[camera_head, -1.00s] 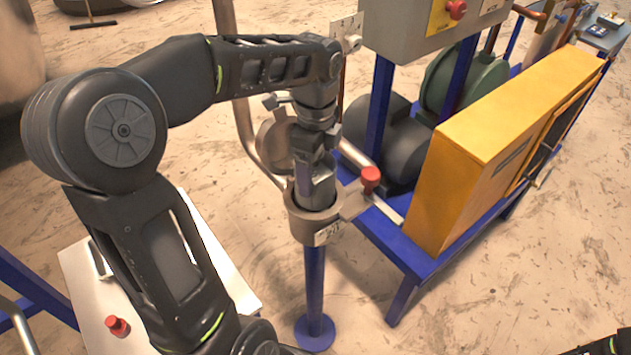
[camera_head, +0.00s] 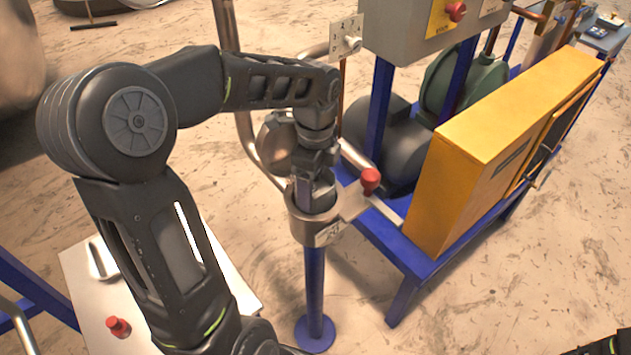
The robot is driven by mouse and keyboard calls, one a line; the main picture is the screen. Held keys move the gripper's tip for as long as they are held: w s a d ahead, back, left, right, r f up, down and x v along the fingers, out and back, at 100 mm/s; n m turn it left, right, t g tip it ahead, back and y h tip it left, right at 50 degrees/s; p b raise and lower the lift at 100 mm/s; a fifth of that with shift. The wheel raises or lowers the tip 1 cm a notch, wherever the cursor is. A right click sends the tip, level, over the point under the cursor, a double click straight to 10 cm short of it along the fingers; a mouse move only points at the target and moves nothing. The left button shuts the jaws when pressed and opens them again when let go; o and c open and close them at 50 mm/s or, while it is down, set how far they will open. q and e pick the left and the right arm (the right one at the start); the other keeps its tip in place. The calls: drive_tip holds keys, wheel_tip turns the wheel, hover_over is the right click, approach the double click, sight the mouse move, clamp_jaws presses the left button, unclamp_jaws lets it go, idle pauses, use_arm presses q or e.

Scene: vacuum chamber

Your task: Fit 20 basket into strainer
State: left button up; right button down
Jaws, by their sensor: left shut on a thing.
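The strainer (camera_head: 318,231) is a grey metal cup-like body on top of a blue post, with a plate on its front. My left gripper (camera_head: 312,182) points down right over its open mouth, with its fingers at the rim. The gripper is shut on the basket (camera_head: 322,197), a grey piece that shows only in a small part inside the mouth. The fingers and the strainer wall hide the rest, so I cannot tell how deep it sits. Only a dark bit of my right arm shows at the bottom right corner; its gripper is out of view.
A red-knobbed valve handle (camera_head: 369,181) stands just right of the strainer. A blue frame carries a yellow box (camera_head: 500,145) and a dark motor (camera_head: 376,140). A bent pipe (camera_head: 245,130) runs behind on the left. A white table (camera_head: 85,300) stands at the lower left.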

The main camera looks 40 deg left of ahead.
use_arm(q)
drive_tip(key=shift+f, duration=0.5)
drive_tip(key=o, duration=1.8)
drive_tip(key=shift+c, duration=0.2)
wheel_tip(320, 180, up, 13)
drive_tip(key=shift+r+p, duration=0.15)
drive_tip(key=shift+p, duration=0.15)
